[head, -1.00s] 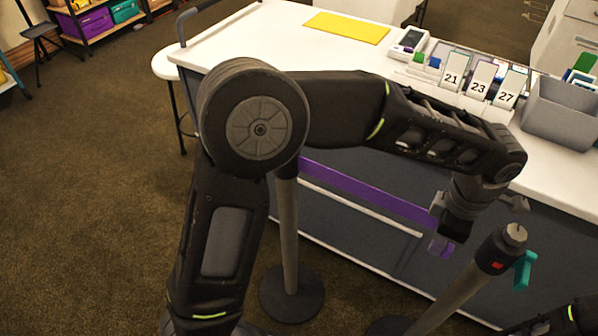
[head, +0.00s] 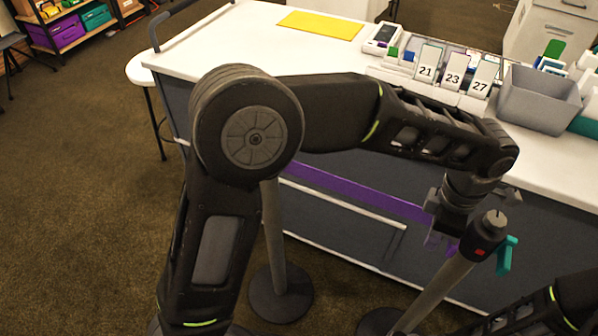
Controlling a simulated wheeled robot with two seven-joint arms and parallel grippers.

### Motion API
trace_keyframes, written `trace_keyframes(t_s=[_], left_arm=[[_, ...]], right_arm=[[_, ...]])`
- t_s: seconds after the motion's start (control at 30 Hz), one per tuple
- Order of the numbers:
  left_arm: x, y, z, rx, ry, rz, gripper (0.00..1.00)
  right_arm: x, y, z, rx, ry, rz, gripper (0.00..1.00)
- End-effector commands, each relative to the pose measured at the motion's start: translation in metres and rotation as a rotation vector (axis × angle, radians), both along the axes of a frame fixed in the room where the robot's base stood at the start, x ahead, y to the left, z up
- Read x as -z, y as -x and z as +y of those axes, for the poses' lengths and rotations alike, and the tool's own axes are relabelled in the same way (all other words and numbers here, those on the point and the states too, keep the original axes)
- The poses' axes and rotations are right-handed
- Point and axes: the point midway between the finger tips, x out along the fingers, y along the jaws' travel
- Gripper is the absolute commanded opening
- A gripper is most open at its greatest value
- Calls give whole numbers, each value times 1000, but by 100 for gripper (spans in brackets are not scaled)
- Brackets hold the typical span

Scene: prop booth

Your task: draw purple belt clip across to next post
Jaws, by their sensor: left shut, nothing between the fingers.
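A purple belt (head: 355,192) runs from behind my left arm, near the top of the left post (head: 274,235), across the counter front to the right. Its purple clip end (head: 434,239) shows just below my left gripper (head: 450,238). The gripper points down and is shut, with the clip beside or under its fingers; the exact contact is hidden. My right gripper is out of view; only part of that arm shows at bottom right.
A white counter (head: 235,45) stands behind the posts. It carries a yellow sheet (head: 320,25), numbered cards (head: 453,78) and a grey bin (head: 540,100). Round post bases (head: 281,293) stand on the brown carpet. Open carpet (head: 90,220) lies at left.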

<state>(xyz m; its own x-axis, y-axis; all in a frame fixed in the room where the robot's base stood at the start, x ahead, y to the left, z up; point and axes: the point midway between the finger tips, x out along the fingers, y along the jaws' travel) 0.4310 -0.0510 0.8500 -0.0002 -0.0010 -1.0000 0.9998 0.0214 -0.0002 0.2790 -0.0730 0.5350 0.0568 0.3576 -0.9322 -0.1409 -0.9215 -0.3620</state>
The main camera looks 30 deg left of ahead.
Motion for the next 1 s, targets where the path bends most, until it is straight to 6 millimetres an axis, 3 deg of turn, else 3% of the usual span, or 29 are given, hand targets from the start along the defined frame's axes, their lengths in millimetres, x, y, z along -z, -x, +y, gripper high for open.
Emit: trace_keyframes(t_s=[0.33, 1.0], left_arm=[[-8, 0, 0, 0, -1, 0, 0], [-78, 0, 0, 0, -1, 0, 0]], right_arm=[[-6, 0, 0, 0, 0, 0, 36], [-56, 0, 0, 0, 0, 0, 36]])
